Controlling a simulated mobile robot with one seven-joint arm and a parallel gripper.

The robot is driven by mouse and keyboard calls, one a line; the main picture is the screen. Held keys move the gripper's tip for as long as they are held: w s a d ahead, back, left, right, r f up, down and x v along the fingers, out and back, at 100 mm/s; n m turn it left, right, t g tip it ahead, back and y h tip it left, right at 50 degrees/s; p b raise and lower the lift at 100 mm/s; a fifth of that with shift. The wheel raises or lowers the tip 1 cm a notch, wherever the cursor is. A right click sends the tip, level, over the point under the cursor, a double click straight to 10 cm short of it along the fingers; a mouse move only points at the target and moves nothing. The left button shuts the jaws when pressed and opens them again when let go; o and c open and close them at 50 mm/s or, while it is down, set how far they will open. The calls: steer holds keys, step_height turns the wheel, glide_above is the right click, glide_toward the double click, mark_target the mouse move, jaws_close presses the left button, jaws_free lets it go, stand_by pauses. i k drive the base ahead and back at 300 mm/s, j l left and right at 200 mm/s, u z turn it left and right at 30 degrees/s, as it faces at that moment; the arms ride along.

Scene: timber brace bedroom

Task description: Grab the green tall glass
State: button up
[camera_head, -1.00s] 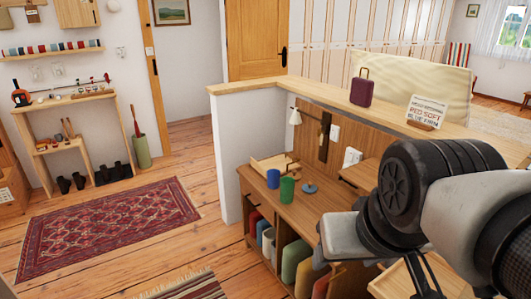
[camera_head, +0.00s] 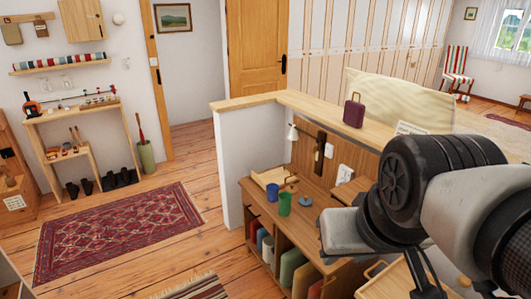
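My arm fills the right side of the view. My gripper is not clearly visible; the arm parts that show are to the right of the glass and nearer to me, with nothing seen held. The glass is not touched by anything of mine.
A wooden tray (camera_head: 268,178) lies behind the cups. A low partition with a wooden ledge (camera_head: 260,99) closes off the desk's back and left; a maroon case (camera_head: 353,110) stands on it. Upright coloured items fill shelves under the desk. Floor is open around the red rug (camera_head: 118,230).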

mark_target(284, 197)
steer(key=k+z, duration=0.35)
steer(key=k+l+z, duration=0.1)
steer(key=z, duration=0.2)
steer(key=j+z, duration=0.15)
steer(key=z, duration=1.5)
steer(key=j, duration=1.5)
steer(key=k+j, duration=0.1)
steer(key=j, duration=2.95)
steer(key=k+j, duration=0.15)
steer(key=j, duration=1.4)
steer(key=i+z, duration=0.05)
